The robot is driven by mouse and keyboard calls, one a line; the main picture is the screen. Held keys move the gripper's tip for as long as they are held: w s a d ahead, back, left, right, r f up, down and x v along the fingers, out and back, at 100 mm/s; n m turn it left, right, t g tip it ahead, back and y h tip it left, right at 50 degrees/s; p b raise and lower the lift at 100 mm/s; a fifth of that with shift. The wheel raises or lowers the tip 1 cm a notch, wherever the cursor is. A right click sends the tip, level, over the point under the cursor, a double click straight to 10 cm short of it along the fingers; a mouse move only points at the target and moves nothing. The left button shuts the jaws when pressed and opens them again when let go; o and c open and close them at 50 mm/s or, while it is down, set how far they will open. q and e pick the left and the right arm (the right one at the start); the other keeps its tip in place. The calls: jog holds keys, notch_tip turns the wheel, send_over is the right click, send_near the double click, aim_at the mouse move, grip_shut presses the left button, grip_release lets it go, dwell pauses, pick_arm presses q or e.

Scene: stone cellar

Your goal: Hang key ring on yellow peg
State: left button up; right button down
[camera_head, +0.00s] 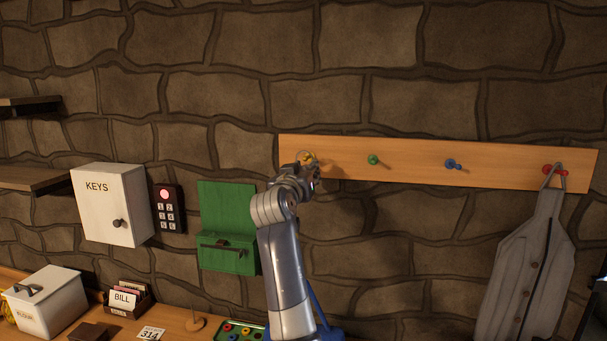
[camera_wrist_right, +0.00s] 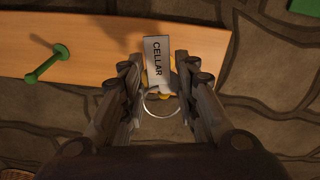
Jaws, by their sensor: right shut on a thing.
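The key ring (camera_wrist_right: 148,107) is a thin metal loop with a grey tag (camera_wrist_right: 154,62) marked CELLAR. In the right wrist view my right gripper (camera_wrist_right: 160,88) is shut on it, with a finger on each side. The yellow peg (camera_head: 308,158) is at the left end of the wooden board, and my right gripper (camera_head: 311,178) is right at it in the head view. Yellow also shows beside the tag in the wrist view (camera_wrist_right: 165,93). I cannot tell whether the ring is around the peg. My left gripper is not in view.
The board (camera_head: 420,160) also bears a green peg (camera_head: 373,159), a blue peg (camera_head: 452,164) and a red peg (camera_head: 556,170) with a grey garment (camera_head: 525,265) hanging. A green box (camera_head: 227,225), keypad (camera_head: 167,209) and KEYS cabinet (camera_head: 110,205) are on the wall to the left.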

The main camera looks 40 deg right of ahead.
jog(key=shift+w+d+f+b, duration=0.3)
jog(key=shift+w+d+f, duration=0.1)
jog(key=shift+w+d, duration=0.45)
jog(key=shift+w+d+f+b, duration=0.3)
jog(key=shift+w+d+f, duration=0.1)
jog(key=shift+w+d, duration=0.4)
jog(key=shift+s+d, duration=0.1)
jog(key=c, duration=1.2)
grip_release()
jog(key=shift+o, duration=0.2)
jog(key=shift+s, duration=0.1)
